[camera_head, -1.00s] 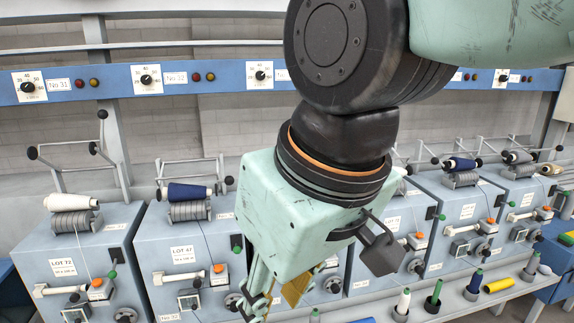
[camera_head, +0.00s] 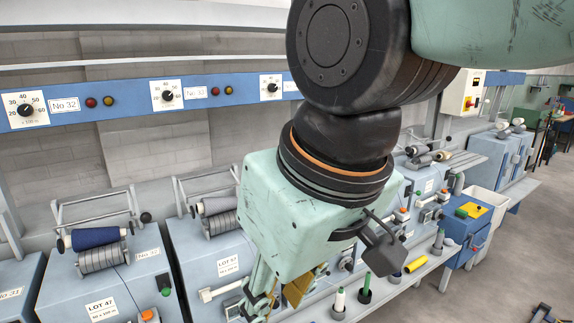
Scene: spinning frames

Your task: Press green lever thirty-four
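No lever that I can read as number thirty-four shows; the machines behind my arm are largely hidden. A green lever (camera_head: 166,292) shows on the front of the machine with dark blue yarn (camera_head: 95,238), whose plate reads No 32. My gripper (camera_head: 275,305) points down at the lower middle, in front of the machine row. Its fingertips run near the bottom edge, and their spacing is unclear. I see nothing held.
A blue rail (camera_head: 130,95) with dials and lamps runs above the machines. A shelf with green, white and dark spools and a yellow tube (camera_head: 416,263) lies at lower right. A blue cart (camera_head: 465,230) and white bin (camera_head: 487,203) stand beyond. Open floor (camera_head: 515,240) lies right.

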